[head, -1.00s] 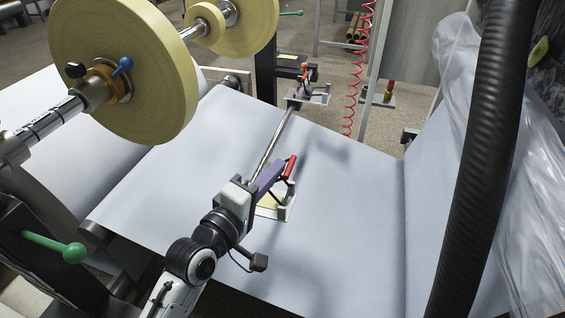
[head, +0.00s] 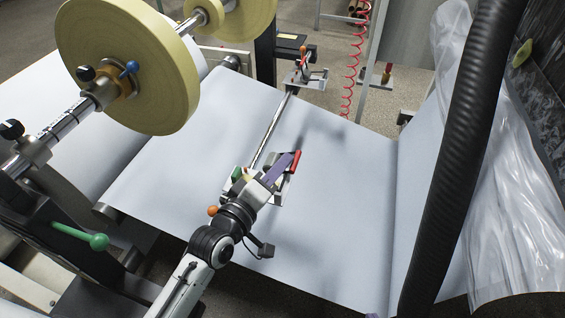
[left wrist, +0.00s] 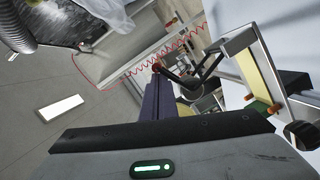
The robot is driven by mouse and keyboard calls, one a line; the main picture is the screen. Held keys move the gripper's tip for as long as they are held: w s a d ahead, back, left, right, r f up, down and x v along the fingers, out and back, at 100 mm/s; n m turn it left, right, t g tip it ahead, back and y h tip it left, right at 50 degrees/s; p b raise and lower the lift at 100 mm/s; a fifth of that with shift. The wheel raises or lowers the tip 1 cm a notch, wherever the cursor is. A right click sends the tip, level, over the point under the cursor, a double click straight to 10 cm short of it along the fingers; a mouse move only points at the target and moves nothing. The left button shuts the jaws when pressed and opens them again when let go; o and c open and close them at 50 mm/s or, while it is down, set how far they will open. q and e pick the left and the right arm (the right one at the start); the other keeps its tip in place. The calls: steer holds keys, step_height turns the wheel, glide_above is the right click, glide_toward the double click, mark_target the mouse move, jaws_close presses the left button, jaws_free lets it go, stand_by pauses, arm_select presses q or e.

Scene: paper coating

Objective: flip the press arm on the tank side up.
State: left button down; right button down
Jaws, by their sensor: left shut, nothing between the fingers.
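The near press arm has a red handle (head: 295,161) and stands on a metal bracket (head: 281,193) at the middle of the paper sheet. My left gripper (head: 287,163) is shut and empty, its purple fingers close beside the handle on its left. I cannot tell whether they touch it. My wrist hides much of the bracket. In the left wrist view, the purple fingers (left wrist: 157,100) reach toward a dark lever (left wrist: 185,78) with a red end (left wrist: 157,68). The bracket (left wrist: 262,75) is at the right there.
A metal bar (head: 268,132) runs from the near bracket to a far press with an orange tip (head: 303,76). A large yellow roll (head: 125,65) is at upper left, a green-knobbed lever (head: 85,236) at lower left. A black hose (head: 465,150) and plastic film are at right.

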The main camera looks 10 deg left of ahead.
arm_select(q)
steer(key=s+a+r+p, duration=0.2)
steer(key=s+a, duration=0.4)
steer(key=s, duration=0.3)
steer(key=shift+s+a+r, duration=0.15)
steer(key=shift+a+r, duration=0.1)
steer(key=shift+a, duration=0.1)
